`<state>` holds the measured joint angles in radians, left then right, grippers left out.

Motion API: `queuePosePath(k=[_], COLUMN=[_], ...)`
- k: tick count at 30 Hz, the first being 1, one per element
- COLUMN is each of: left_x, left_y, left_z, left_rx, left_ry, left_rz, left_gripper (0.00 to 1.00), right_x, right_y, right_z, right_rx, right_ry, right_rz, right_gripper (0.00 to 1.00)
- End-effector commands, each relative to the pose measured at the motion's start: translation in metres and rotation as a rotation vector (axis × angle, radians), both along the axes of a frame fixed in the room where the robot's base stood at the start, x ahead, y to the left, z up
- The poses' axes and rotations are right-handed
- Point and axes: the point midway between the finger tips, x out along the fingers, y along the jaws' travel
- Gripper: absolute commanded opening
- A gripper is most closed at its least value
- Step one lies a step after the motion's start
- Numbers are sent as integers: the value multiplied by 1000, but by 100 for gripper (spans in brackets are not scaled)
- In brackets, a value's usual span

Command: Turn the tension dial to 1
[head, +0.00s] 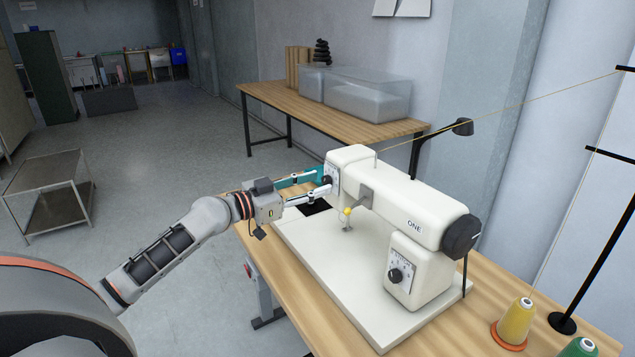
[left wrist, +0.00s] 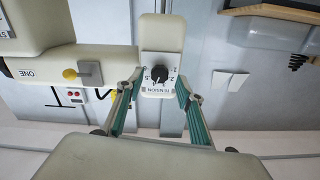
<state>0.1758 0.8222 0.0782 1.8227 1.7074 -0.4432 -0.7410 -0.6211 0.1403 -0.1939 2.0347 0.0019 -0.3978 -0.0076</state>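The tension dial is a dark round knob (left wrist: 159,73) on a white numbered plate marked TENSION, on the end of the sewing machine's head; it also shows partly in the head view (head: 327,180). The pictures are too small to tell which number it points to. My left gripper (head: 321,186) is at the dial's face, its fingers open. In the left wrist view the two teal-padded fingers (left wrist: 160,86) stand on either side of the dial plate with gaps to the knob. My right gripper is not in view.
The white sewing machine (head: 400,205) stands on a wooden table (head: 345,335). A second dark knob (head: 395,275) is on its pillar. Thread spools (head: 515,322) stand at the right. The floor at the left is clear around a metal cart (head: 47,175).

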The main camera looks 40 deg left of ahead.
Motion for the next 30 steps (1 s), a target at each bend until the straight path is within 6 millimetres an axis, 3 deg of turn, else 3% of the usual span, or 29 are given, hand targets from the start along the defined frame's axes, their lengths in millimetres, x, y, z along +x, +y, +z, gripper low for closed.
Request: queuePosePath(k=[6, 14, 15, 19, 30], left_x=[11, 12, 12, 12, 12], left_y=[-6, -6, -6, -6, -6], left_z=[0, -1, -1, -1, -1], left_rx=[0, 0, 0, 0, -25], left_ry=[0, 1, 1, 1, 13], left_rz=[-1, -1, -1, -1, -2], left_gripper=[37, 37, 34, 1, 0], right_x=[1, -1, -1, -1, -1], right_y=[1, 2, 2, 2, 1], right_z=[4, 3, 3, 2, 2], right_rx=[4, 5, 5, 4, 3], right_ry=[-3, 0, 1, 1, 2], right_rz=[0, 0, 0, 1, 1], right_gripper=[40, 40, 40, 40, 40])
